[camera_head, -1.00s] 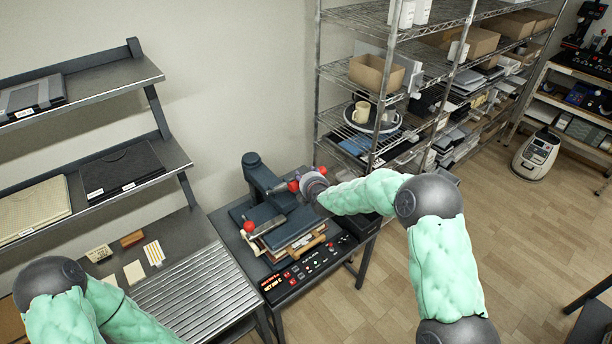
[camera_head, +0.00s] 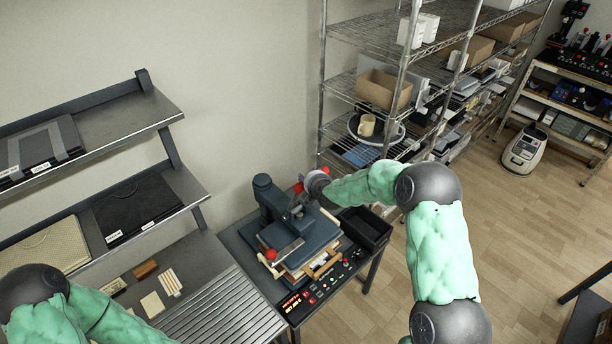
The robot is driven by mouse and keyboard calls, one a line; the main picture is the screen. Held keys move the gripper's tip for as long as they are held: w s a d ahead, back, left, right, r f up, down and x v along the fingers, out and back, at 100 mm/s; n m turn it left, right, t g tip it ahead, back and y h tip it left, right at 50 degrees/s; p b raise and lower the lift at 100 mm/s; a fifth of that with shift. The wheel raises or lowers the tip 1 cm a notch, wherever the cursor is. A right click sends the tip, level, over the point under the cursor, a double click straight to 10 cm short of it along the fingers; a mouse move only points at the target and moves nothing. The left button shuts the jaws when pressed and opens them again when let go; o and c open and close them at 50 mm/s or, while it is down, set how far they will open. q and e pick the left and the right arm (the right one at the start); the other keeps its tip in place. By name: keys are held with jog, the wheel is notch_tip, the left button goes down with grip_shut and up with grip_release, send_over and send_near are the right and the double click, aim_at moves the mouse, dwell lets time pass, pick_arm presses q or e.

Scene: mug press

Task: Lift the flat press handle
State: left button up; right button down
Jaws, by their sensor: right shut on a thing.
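The flat press (camera_head: 315,238) stands on a small dark table, with a dark upright column at its back left. Its handle has a red knob (camera_head: 298,187) at the upper end, beside my right gripper (camera_head: 303,197). The gripper reaches in from the right and is shut on the press handle. The fingertips are small and partly hidden by the wrist. A second red knob (camera_head: 271,254) sits at the press's front left. My left arm (camera_head: 60,315) shows at the lower left, but its gripper is out of the picture.
A control panel (camera_head: 322,287) with lit buttons lies along the table front. An empty black bin (camera_head: 362,230) stands right of the press. A dark shelf rack (camera_head: 120,115) is at left, and a wire rack (camera_head: 365,40) with boxes and a mug stands behind.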

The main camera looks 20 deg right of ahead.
jog(key=shift+w+r, duration=0.1)
jog(key=shift+r, duration=0.15)
jog(key=c, duration=0.9)
grip_release()
jog(key=shift+o, duration=1.4)
jog(key=shift+f, duration=0.15)
jog(key=v, duration=1.2)
jog(key=shift+f, duration=0.1)
